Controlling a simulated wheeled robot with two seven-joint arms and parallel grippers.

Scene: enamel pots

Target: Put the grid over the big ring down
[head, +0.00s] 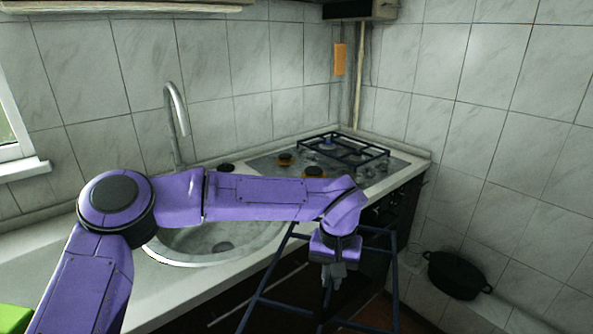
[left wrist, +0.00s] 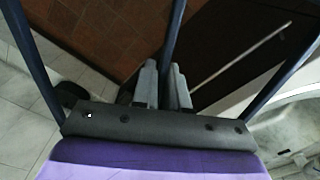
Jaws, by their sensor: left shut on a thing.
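My left gripper (head: 333,282) is shut on a bar of a dark blue grid (head: 262,284), which it holds in the air in front of the counter's edge. In the left wrist view, the grid's bars (left wrist: 36,62) run past both sides of the gripper (left wrist: 165,80), and one bar meets the fingers. The hob (head: 265,165) is at the far right end of the counter. Its left part shows bare burners (head: 314,171) with yellowish rings; my forearm hides some of it. A second dark grid (head: 345,137) lies on the hob's right part. My right gripper is not in view.
A round sink (head: 190,245) with a tall tap (head: 177,108) lies left of the hob, behind my arm. Tiled walls close the back and right. A black pot (head: 456,274) stands low at the right. A green object (head: 14,318) is at the bottom left.

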